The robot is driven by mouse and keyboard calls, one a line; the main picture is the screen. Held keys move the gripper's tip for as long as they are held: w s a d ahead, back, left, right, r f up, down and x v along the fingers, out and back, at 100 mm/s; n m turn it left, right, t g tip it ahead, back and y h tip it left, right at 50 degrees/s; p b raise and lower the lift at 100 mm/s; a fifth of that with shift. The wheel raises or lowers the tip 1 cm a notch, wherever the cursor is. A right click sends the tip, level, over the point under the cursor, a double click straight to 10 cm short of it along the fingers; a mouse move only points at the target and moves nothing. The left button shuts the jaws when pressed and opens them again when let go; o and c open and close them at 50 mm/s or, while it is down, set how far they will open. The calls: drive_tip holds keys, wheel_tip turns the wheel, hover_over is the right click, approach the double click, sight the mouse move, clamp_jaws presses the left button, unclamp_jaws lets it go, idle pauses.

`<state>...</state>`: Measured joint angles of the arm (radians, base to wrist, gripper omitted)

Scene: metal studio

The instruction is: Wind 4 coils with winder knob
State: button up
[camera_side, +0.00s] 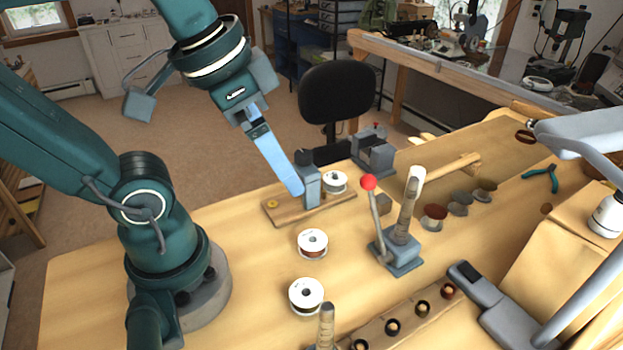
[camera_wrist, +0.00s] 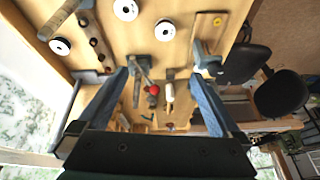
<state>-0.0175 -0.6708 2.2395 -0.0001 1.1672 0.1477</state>
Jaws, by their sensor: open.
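A small winder stands on a wooden board (camera_side: 283,211). It has a grey upright block (camera_side: 312,188), a dark knob-like top (camera_side: 303,157) and a white spool (camera_side: 335,181) beside it. My gripper (camera_side: 297,191) has blue fingers and hangs beside the block's left side in the side view. In the wrist view my gripper (camera_wrist: 159,75) is spread wide with nothing between its tips. Contact with the block cannot be told.
Two loose spools (camera_side: 312,243) (camera_side: 306,296) stand in front. A red-ball lever (camera_side: 369,182) rises from a blue-grey base (camera_side: 400,252) holding a wooden rod (camera_side: 407,205). A wooden rack (camera_side: 395,325) holds several copper coils. Pliers (camera_side: 543,178) lie at right. The left bench is clear.

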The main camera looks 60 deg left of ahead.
drive_tip(key=shift+n+t, duration=0.3)
drive_tip(key=shift+n, duration=0.2)
drive_tip(key=f, duration=0.4)
drive_tip(key=shift+s+d, duration=0.15)
drive_tip(key=shift+s, duration=0.1)
drive_tip(key=shift+c, duration=0.9)
drive_tip(key=shift+w+r+n, duration=0.1)
drive_tip(key=shift+w+n, duration=0.2)
drive_tip(key=shift+c, duration=1.4)
wheel_tip(320, 180, up, 4)
drive_tip(key=w+a+f+n, duration=0.1)
drive_tip(key=w+n, duration=0.2)
drive_tip(key=n, duration=1.2)
drive_tip(key=n+g, duration=0.5)
drive_tip(key=n, duration=1.6)
hover_over(304, 153)
wheel_tip(304, 153, down, 3)
drive_tip(key=shift+f, duration=2.6)
